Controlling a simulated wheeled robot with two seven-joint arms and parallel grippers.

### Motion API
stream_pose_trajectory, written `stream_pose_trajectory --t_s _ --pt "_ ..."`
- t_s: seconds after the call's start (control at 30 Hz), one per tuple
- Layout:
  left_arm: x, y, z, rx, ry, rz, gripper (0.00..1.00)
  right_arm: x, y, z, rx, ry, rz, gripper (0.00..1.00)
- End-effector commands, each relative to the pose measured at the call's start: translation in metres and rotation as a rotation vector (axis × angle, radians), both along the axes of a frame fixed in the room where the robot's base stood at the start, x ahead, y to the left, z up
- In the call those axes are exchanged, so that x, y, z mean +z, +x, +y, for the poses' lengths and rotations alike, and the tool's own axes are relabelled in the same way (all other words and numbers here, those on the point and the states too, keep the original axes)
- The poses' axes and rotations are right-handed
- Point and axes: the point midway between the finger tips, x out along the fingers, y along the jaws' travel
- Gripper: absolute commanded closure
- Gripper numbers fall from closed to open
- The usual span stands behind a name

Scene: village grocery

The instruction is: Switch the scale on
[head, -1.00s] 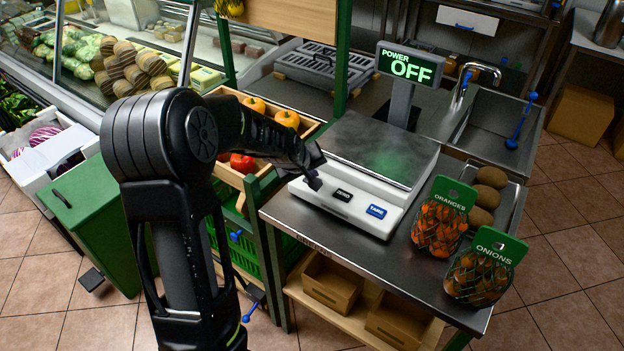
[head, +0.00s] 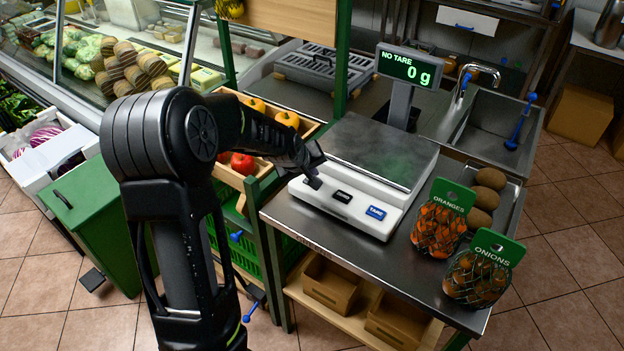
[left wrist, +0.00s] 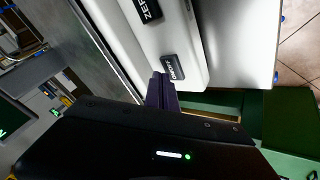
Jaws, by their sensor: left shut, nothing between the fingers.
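The scale (head: 375,160) stands on the steel table, with a silver weighing plate and a white front panel. Its raised display (head: 409,66) is lit and reads "NO TARE" and "0 g". On the panel are a dark zero button (head: 342,197) and a blue tare button (head: 376,212). In the left wrist view, a dark on/off button (left wrist: 173,67) shows at the panel's end. My left gripper (head: 314,182) is shut and empty, its tip at that button; it also shows in the left wrist view (left wrist: 162,88). I cannot tell whether it still touches. My right gripper is not in view.
Nets of oranges (head: 440,228) and onions (head: 478,275) stand right of the scale. A tray of brown produce (head: 488,196) lies behind them. A crate of peppers and tomatoes (head: 236,182) is left of the table. A sink (head: 495,122) is behind.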

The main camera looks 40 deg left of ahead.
Motion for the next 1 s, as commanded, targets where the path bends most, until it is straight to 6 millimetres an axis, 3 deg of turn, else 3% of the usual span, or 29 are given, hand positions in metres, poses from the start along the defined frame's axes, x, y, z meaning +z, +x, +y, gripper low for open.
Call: stream_pose_trajectory --t_s 0.17,0.6,1.0 --pt "0.009 0.0 0.0 0.0 0.0 0.0 1.0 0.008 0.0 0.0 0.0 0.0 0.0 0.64" --pt "0.056 0.0 0.0 0.0 0.0 0.0 1.0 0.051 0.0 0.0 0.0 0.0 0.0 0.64" --pt "0.06 0.0 0.0 0.0 0.0 0.0 1.0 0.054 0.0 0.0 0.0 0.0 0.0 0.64"
